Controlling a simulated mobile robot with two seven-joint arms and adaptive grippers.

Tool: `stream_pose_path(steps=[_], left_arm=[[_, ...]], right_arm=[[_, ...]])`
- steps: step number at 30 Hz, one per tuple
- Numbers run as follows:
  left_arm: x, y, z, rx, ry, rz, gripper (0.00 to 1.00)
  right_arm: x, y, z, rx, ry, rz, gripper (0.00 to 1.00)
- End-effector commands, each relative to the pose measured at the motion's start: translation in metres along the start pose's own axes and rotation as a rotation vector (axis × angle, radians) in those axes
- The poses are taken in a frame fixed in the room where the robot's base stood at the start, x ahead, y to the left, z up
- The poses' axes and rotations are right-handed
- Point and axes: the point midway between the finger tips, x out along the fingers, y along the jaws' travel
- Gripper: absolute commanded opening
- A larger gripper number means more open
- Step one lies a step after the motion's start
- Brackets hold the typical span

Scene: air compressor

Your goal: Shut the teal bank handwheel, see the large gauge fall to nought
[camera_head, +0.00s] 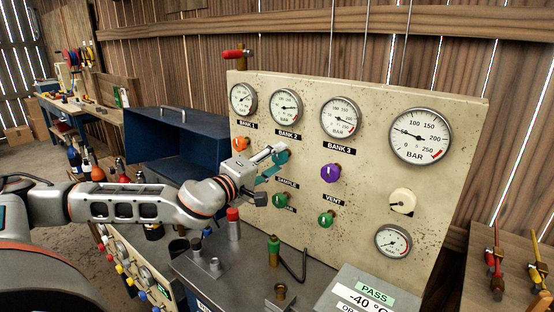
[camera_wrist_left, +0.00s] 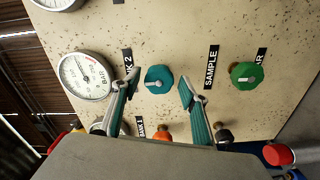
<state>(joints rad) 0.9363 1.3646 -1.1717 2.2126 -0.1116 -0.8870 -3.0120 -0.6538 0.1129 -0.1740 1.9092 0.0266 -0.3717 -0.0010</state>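The teal handwheel (camera_head: 281,157) sits on the beige panel under the BANK 2 label. In the left wrist view the teal handwheel (camera_wrist_left: 158,79) shows whole between the two fingertips, with a gap on each side. My left gripper (camera_head: 271,163) is open in front of it and partly hides it in the head view. The teal-padded fingers of the left gripper (camera_wrist_left: 160,86) stand apart and hold nothing. The large gauge (camera_head: 420,135) is at the panel's upper right; its needle points left and slightly up, off nought. My right gripper is not in view.
An orange handwheel (camera_head: 241,144), a purple handwheel (camera_head: 330,173) and green handwheels (camera_head: 325,219) are close by on the panel. A red-topped fitting (camera_head: 233,215) and a bent rod (camera_head: 296,266) stand on the bench below. A blue cabinet (camera_head: 160,135) is behind my left arm.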

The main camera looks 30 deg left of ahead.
Motion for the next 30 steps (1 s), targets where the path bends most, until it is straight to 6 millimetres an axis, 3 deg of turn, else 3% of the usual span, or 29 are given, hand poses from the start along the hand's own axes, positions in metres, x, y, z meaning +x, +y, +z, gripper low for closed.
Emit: stream_pose_path(steps=[7,21,30], left_arm=[[-0.003,0.001,0.000,-0.001,0.000,0.001,0.44],[-0.052,0.000,0.000,-0.001,0.000,0.000,0.44],[-0.060,0.001,0.000,-0.002,0.000,0.003,0.44]], right_arm=[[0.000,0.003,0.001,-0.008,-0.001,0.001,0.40],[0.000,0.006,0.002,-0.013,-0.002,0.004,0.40],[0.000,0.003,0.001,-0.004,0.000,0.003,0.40]])
